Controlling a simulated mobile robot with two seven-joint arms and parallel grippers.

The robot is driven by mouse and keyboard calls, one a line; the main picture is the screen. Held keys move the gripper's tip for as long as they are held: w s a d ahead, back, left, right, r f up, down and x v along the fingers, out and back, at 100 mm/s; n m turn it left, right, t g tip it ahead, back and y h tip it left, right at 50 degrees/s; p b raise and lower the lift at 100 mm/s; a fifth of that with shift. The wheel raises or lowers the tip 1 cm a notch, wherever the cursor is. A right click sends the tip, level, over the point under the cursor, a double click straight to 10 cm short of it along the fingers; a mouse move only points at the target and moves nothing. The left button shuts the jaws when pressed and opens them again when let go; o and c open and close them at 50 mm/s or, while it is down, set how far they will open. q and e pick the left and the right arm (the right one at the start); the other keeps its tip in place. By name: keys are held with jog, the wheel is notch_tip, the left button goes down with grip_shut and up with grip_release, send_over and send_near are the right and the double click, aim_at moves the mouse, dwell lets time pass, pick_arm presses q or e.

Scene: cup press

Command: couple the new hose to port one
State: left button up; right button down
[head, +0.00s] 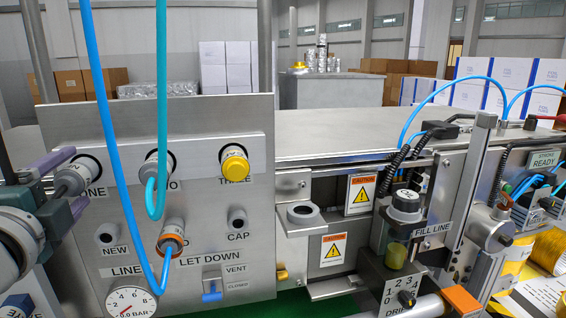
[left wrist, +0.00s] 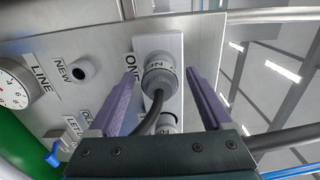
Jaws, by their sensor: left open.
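A grey coupling (head: 72,179) with a ring of markings sits on port one at the panel's left. In the left wrist view this coupling (left wrist: 160,78) has a dark hose (left wrist: 152,115) running out of it. My left gripper (head: 79,180) is open, its purple fingers on either side of the coupling. In the left wrist view the fingers (left wrist: 160,68) stand apart from it with gaps. The NEW stub (head: 106,235) is bare. My right gripper is not in view.
Port two holds a teal hose (head: 161,90), port three a yellow cap (head: 235,165). A blue hose (head: 107,110) loops down to a lower coupling (head: 173,234). The CAP stub (head: 237,219) is bare. A gauge (head: 131,302) and blue valve handle (head: 212,292) sit low on the panel.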

pick_arm(q)
jog(key=shift+p+v, duration=0.3)
jog(key=shift+v, duration=1.1)
jog(key=v, duration=0.6)
dwell(0.7)
jog(key=shift+s, duration=0.1)
